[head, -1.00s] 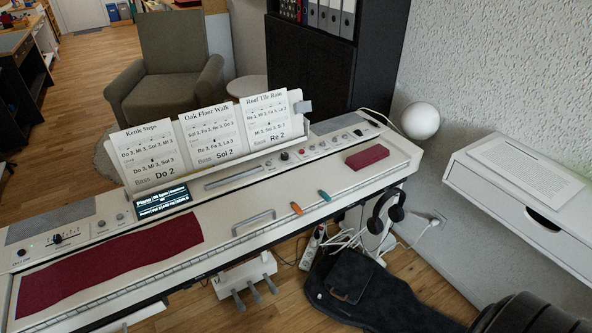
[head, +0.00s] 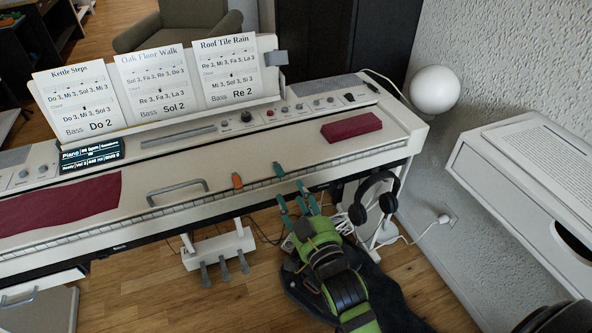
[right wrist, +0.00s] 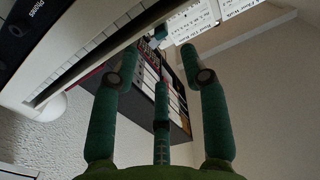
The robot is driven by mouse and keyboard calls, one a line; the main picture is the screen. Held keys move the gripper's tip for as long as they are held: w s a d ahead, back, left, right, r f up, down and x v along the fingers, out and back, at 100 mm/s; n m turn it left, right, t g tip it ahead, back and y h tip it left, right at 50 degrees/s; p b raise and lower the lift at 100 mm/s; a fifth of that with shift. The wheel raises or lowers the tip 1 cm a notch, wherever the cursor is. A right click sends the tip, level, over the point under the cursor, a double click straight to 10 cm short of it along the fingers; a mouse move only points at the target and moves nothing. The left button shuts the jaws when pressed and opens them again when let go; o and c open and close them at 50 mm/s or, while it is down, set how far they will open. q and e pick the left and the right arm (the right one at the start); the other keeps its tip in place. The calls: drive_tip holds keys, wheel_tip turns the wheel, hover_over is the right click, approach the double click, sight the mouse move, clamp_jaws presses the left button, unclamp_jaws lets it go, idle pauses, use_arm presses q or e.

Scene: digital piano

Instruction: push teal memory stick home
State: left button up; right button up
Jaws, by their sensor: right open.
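The teal memory stick (head: 279,171) stands out at the front edge of the white digital piano (head: 250,160), just right of an orange stick (head: 237,181). My right gripper (head: 294,196) is below and slightly right of the teal stick in the head view, in front of the piano's edge. Its green fingers are spread, with nothing between them, and appear apart from the stick. My left gripper is not in view.
Headphones (head: 375,198) hang at the piano's right front, close to my right arm. A dark red block (head: 351,127) and a red cloth (head: 60,205) lie on the piano. A grey handle (head: 177,190) stands left of the orange stick. A white shelf (head: 500,190) is at the right.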

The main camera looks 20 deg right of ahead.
sight(282, 176)
drive_tip(key=w, duration=0.6)
drive_tip(key=shift+w+a, duration=0.3)
drive_tip(key=shift+w, duration=0.05)
clamp_jaws()
